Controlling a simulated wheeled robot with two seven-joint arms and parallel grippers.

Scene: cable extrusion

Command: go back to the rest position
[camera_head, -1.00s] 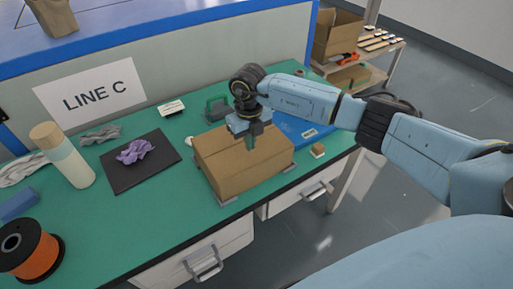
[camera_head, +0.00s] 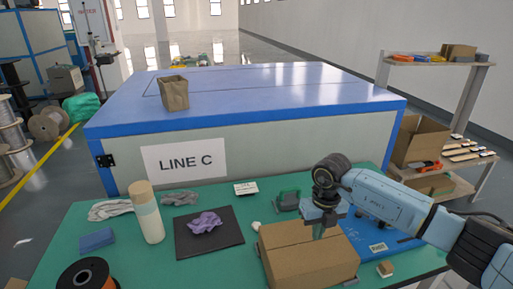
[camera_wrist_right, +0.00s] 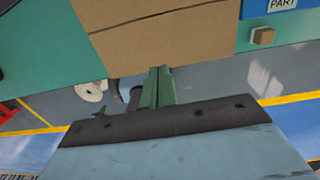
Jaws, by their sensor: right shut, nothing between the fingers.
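My right gripper (camera_head: 318,232) is above the closed cardboard box (camera_head: 308,262) on the green workbench (camera_head: 110,232). Its green fingers are together with nothing between them. In the right wrist view the shut fingers (camera_wrist_right: 158,88) point toward the side of the box (camera_wrist_right: 160,35). I cannot tell from the head view whether the fingertips touch the box top. My left gripper is not in view.
A white bottle with a tan cap (camera_head: 148,215), a black mat (camera_head: 212,240) with a purple cloth (camera_head: 205,222), and an orange spool (camera_head: 87,275) are on the left. A blue tray (camera_head: 375,240) lies right of the box. A shelf (camera_head: 460,170) stands at the right.

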